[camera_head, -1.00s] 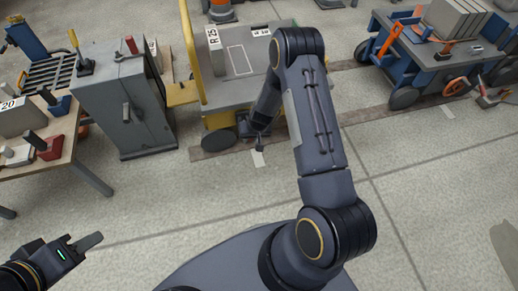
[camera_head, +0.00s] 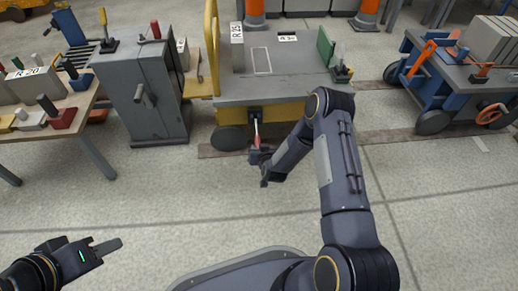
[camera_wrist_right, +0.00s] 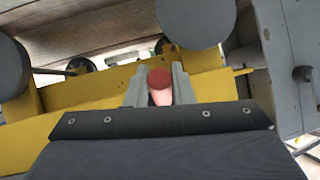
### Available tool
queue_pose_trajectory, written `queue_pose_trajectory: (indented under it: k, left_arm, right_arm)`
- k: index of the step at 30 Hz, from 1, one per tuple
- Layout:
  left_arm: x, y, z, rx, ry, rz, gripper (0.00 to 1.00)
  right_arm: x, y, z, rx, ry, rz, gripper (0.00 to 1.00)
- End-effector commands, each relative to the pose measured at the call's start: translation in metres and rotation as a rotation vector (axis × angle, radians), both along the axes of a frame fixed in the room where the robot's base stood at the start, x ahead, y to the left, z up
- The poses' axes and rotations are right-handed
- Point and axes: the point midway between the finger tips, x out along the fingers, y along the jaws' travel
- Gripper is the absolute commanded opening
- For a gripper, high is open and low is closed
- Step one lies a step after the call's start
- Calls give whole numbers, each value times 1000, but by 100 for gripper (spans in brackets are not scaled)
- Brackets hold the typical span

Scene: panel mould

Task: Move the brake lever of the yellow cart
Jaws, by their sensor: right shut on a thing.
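The yellow cart (camera_head: 288,112) has a grey deck and stands beyond my right arm. Its brake lever (camera_head: 256,134), with a red grip, sticks out from the front under the deck edge. My right gripper (camera_head: 260,157) is at the lever's outer end. In the right wrist view the lever's round red end (camera_wrist_right: 160,92) lies between the two fingers of my right gripper (camera_wrist_right: 160,88), which are shut on it. My left gripper (camera_head: 112,245) is at the lower left over bare floor, away from the cart; its finger gap is unclear.
A grey cabinet (camera_head: 150,115) with a handle stands left of the cart, beside a table (camera_head: 85,105) with tools. A blue cart (camera_head: 430,85) stands at the right. Floor in front is clear.

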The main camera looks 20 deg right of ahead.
Motion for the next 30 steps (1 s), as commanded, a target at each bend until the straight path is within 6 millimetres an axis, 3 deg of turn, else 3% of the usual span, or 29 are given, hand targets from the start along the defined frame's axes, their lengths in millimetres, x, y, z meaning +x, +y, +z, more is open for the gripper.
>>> queue_pose_trajectory:
  k: [20,21,24,30]
  left_arm:
    - [0,0,-1,0,0,0,36]
    - [0,0,-1,0,0,0,36]
    - [0,0,-1,0,0,0,36]
    - [0,0,0,0,0,0,36]
  right_arm:
    - [3,-1,-8,-14,-54,1,0]
    - [3,-1,-8,-14,-54,1,27]
    - [3,-1,-8,-15,-54,0,40]
    - [3,-1,-7,-15,-55,0,43]
